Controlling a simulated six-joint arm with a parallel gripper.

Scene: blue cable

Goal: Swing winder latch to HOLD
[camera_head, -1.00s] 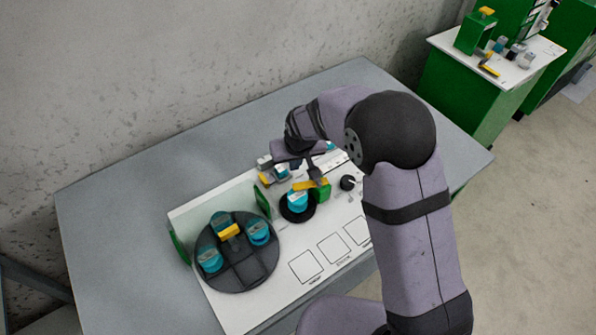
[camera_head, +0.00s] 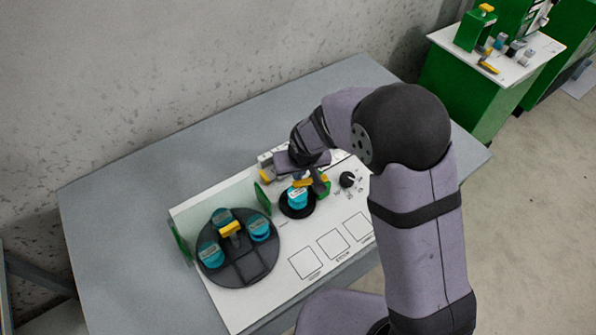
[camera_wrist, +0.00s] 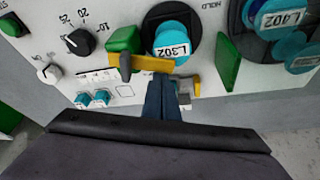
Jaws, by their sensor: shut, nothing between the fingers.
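The winder latch is a yellow bar (camera_wrist: 148,62) beside a green block (camera_wrist: 124,39), with a dark peg at its left end in the wrist view. The bar lies across the near edge of a teal spool marked L302 (camera_wrist: 170,46), which sits in a black ring. The bar (camera_head: 304,182) and spool (camera_head: 297,198) also show in the head view, partly under my wrist. My gripper (camera_wrist: 166,80) is shut and empty, its dark blue fingers together just below the bar in the wrist view; I cannot tell whether they touch it. A HOLD label (camera_wrist: 211,5) is printed right of the ring.
A dark round carrier (camera_head: 238,270) with several teal spools stands left on the white panel (camera_head: 245,315). Green upright plates flank it. A black dial (camera_wrist: 79,42) and white knob (camera_wrist: 48,73) lie beside the winder. Small teal-topped parts (camera_wrist: 92,98) stand nearby. Printed squares are empty.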

